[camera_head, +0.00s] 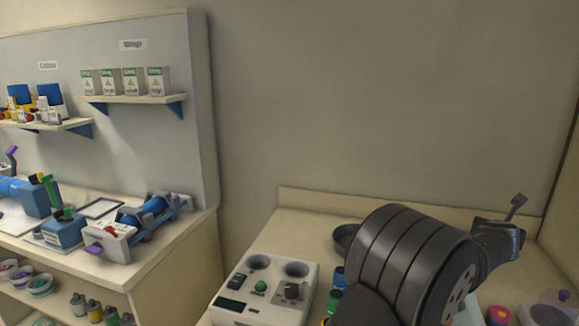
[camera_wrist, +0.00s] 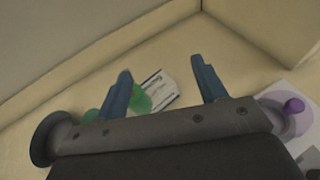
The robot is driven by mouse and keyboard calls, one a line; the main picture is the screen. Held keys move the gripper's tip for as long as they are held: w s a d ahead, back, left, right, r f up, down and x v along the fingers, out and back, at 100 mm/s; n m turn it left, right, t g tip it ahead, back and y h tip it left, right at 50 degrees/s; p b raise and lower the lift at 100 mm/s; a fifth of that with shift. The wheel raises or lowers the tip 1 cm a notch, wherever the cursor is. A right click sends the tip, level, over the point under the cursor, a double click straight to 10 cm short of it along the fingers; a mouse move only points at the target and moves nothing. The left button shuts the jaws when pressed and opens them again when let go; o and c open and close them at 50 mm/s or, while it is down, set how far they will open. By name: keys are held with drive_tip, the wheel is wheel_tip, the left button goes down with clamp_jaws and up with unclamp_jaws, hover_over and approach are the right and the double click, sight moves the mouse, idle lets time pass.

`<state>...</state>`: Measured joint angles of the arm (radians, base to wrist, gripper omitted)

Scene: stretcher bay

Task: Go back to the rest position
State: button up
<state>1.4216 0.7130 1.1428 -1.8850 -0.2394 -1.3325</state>
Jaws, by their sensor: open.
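My gripper (camera_wrist: 165,76) shows in the wrist view with its two blue fingers spread apart and nothing held between them. In the head view my gripper (camera_head: 512,222) is at the far right, beyond the thick dark link of my arm, and is partly hidden. It is over the right end of the bench (camera_head: 300,222). In the wrist view a green object (camera_wrist: 140,101) and a white and blue printed item (camera_wrist: 162,92) lie beyond the fingers on the pale surface. I cannot tell how far below the fingertips they are.
A white device (camera_head: 245,300) with two round wells stands left of my arm. A dark round dish (camera_head: 346,240) is behind my arm. A pink-topped item (camera_head: 499,314) sits at the lower right. A second bench (camera_head: 75,258) with equipment stands at left. Walls bound the bench.

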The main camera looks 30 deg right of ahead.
drive_tip(key=shift+w+a+f+n+t+y, duration=0.15)
drive_tip(key=shift+a+f+n+t, duration=0.15)
drive_tip(key=shift+a, duration=0.35)
drive_tip(key=shift+w+a+f+n+t+y, duration=0.1)
drive_tip(key=shift+a+f+n+t+y, duration=0.1)
drive_tip(key=shift+a+n+t, duration=0.3)
drive_tip(key=shift+w+a+f+n+t+y, duration=0.1)
drive_tip(key=shift+w+a+f+t+y, duration=0.1)
drive_tip(key=shift+a, duration=0.55)
drive_tip(key=shift+o, duration=0.4)
drive_tip(key=o, duration=0.7)
drive_tip(key=w+a+f+n+g+h, duration=0.1)
drive_tip(key=a+f+n, duration=0.35)
drive_tip(key=n, duration=1.25)
drive_tip(key=w+a+f+n+g+h, duration=0.15)
drive_tip(key=a+n, duration=0.55)
drive_tip(key=n, duration=1)
drive_tip(key=shift+y, duration=0.5)
drive_tip(key=x, duration=0.9)
drive_tip(key=shift+d+r, duration=0.1)
drive_tip(key=shift+d, duration=0.15)
